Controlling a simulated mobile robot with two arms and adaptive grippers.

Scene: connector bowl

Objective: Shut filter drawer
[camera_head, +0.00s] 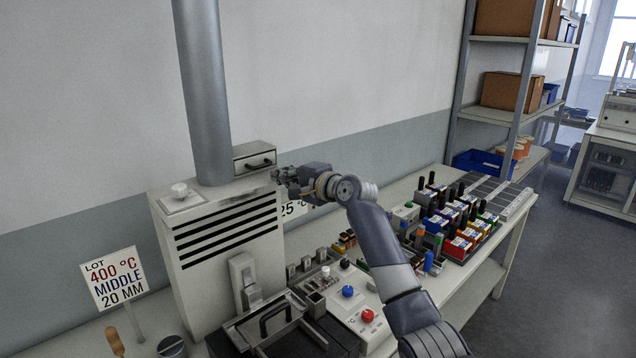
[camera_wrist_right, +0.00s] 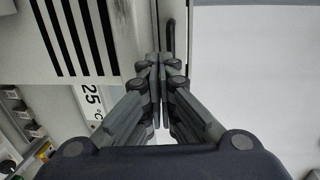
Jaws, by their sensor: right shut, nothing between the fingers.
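The filter drawer (camera_head: 255,161) is a grey box with a dark bar handle, at the top right of the pale slotted housing (camera_head: 225,265) in the head view. I cannot tell how far it stands out. My right gripper (camera_head: 279,176) is just right of and slightly below the handle, its fingers shut and empty. In the right wrist view, the closed fingertips (camera_wrist_right: 160,58) are close to the dark handle (camera_wrist_right: 171,38); I cannot tell whether they touch the drawer. My left gripper is out of view.
A thick grey pipe (camera_head: 205,95) rises from the housing beside the drawer. Below my right arm, the bench holds a control box with red and blue knobs (camera_head: 357,308) and a rack of colored blocks (camera_head: 465,235). A lot sign (camera_head: 115,279) stands at left.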

